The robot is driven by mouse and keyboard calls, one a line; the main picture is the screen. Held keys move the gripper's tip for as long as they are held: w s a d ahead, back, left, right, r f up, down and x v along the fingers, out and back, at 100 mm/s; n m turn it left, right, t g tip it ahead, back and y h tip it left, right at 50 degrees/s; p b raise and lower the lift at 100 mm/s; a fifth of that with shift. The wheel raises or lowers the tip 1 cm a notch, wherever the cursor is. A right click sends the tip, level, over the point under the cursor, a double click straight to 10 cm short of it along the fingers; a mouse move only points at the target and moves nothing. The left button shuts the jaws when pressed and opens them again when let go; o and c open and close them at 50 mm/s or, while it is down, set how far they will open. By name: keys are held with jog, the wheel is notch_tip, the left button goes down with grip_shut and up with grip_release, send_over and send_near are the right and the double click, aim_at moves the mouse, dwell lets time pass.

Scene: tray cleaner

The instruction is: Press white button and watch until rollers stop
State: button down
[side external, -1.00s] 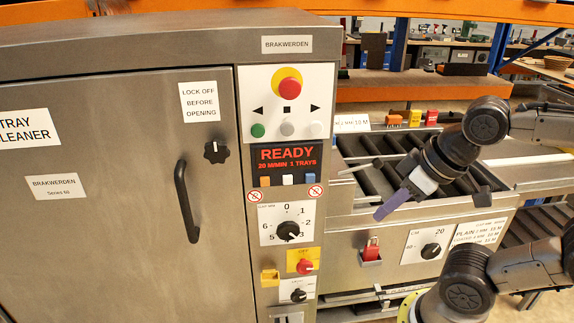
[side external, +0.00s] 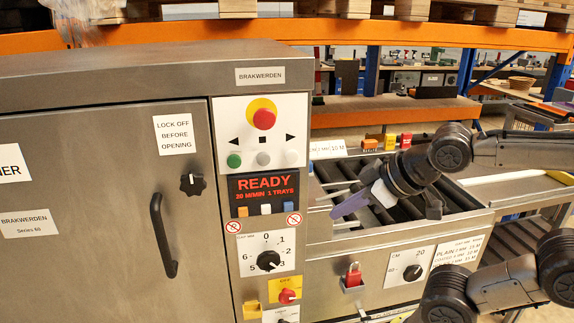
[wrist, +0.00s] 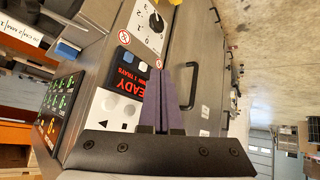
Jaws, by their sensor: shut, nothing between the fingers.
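The control panel (side external: 258,110) of the steel tray cleaner has two white buttons. The other is a small white button (side external: 266,209) below the lit display (side external: 263,188), between an orange and a blue one. The display reads READY. The dark rollers (side external: 330,172) lie in the bed right of the panel; I cannot tell whether they turn. My gripper (side external: 336,213) is shut and empty, right of the panel and apart from it. Its purple fingers also show in the wrist view (wrist: 168,75).
A red emergency button (side external: 264,119) is at the panel's top. A gap dial (side external: 268,261) sits below the small buttons. The door handle (side external: 163,236) stands out at left. A red padlock (side external: 353,275) hangs below the roller bed.

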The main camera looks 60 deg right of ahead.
aim_at(292, 157)
jog(key=w+r+n+t+y, duration=0.1)
jog(key=w+r+n+t, duration=0.1)
jog(key=w+n+t, duration=0.4)
jog(key=n+t, duration=0.2)
jog(key=shift+w+d+n+t, duration=0.3)
jog(key=shift+d+n, duration=0.1)
jog(key=shift+d, duration=0.1)
jog(key=shift+w+d, duration=3.05)
jog(key=shift+w, duration=0.05)
jog(key=shift+w+d, duration=0.3)
